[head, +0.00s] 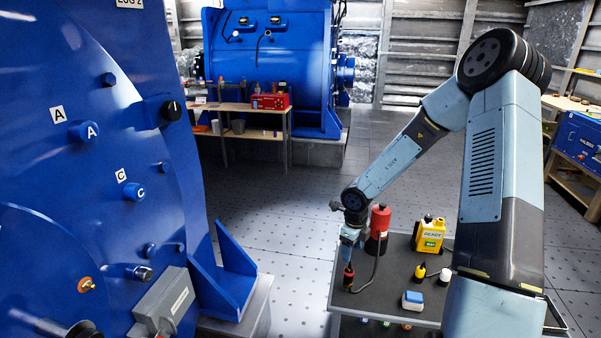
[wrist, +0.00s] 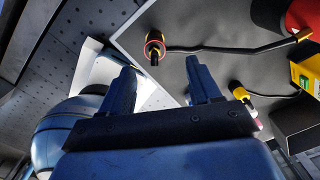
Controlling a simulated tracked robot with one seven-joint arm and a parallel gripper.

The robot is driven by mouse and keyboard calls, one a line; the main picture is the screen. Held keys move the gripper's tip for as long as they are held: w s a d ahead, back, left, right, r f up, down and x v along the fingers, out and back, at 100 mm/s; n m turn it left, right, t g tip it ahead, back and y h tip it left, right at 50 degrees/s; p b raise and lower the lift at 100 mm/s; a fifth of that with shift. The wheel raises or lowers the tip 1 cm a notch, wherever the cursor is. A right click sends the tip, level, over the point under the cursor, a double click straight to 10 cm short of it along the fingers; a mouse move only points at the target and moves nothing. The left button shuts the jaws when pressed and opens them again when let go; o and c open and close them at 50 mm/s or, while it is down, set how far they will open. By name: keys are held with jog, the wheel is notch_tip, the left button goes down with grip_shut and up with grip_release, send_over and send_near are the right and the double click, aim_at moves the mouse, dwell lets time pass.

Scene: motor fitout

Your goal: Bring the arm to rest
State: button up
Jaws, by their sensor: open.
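My arm reaches from the right over the grey tabletop (head: 390,283). My gripper (head: 349,254) points down over its left part, and its two fingers are apart in the wrist view (wrist: 163,78). Nothing shows between the fingers. A dark handpiece with a red and yellow end (head: 348,277) is just below my gripper in the head view. In the wrist view the handpiece (wrist: 154,49) lies beyond the fingertips, apart from them. A dark hose runs from it to a red cylinder (head: 380,220).
A yellow unit (head: 430,234), a black-and-yellow piece (head: 420,271) and a blue-and-white block (head: 413,300) stand on the tabletop. A big blue motor housing (head: 60,200) fills the left. A wooden bench (head: 240,108) stands behind. The floor between is clear.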

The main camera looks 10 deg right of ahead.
jog(key=w+a+r+n+t, duration=0.1)
jog(key=w+r+n+t, duration=0.2)
jog(key=r, duration=0.4)
jog(key=w+r+n+t, duration=0.2)
jog(key=r+n+t, duration=0.15)
jog(key=r, duration=0.35)
jog(key=s+a+r+n+t+y, duration=0.1)
jog(key=s+a+r+n, duration=0.2)
jog(key=r, duration=0.4)
jog(key=s+a+r+n+y, duration=0.1)
jog(key=s+a+r+n, duration=0.15)
jog(key=r+n, duration=0.4)
jog(key=s+a+r+n, duration=0.1)
jog(key=s+r+n, duration=0.7)
jog(key=s, duration=0.4)
jog(key=s+d+r+n+g+h, duration=0.1)
jog(key=s+d, duration=0.2)
jog(key=s, duration=0.5)
jog(key=s+d+r+n+g+h, duration=0.1)
jog(key=s+d, duration=0.3)
jog(key=s, duration=0.4)
jog(key=shift+s+d+r+n, duration=0.15)
jog(key=shift+d+r+n, duration=0.05)
jog(key=shift+r+n, duration=0.4)
